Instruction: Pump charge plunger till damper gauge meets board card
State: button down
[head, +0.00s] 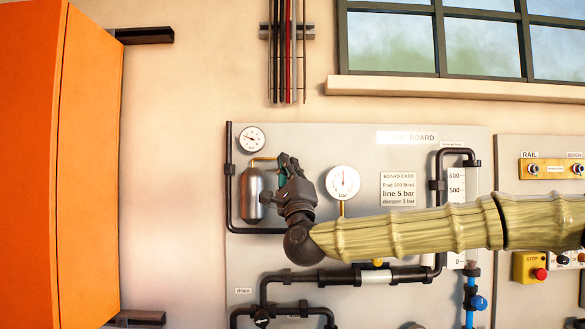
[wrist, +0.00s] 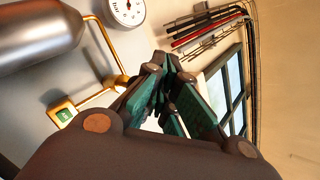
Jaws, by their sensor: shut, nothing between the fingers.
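The board card (head: 398,189) on the grey panel reads "line 5 bar" and "damper 3 bar". A silver cylinder (head: 251,195), which looks like the damper, hangs at the panel's left; it also shows in the wrist view (wrist: 35,35). A small round gauge (head: 252,138) sits above it, its needle toward the left; the exact reading is too small to tell. My gripper (head: 286,163) is shut and empty, right of the cylinder near the brass pipe. In the wrist view, a brass block with a green face (wrist: 63,115) lies left of my fingers; I cannot tell if it is the charge plunger.
A larger bar gauge (head: 342,182) stands right of my gripper. Dark pipes (head: 345,275) run below my arm. An orange cabinet (head: 85,170) stands at the left. A yellow stop-button box (head: 530,267) is at the right. The wall between cabinet and panel is clear.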

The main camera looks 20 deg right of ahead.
jog(key=s+b, duration=0.1)
jog(key=s, duration=0.1)
jog(key=s+a+b, duration=0.1)
jog(key=s, duration=0.1)
jog(key=shift+s+a, duration=0.1)
jog(key=shift+s, duration=0.05)
dwell(0.8)
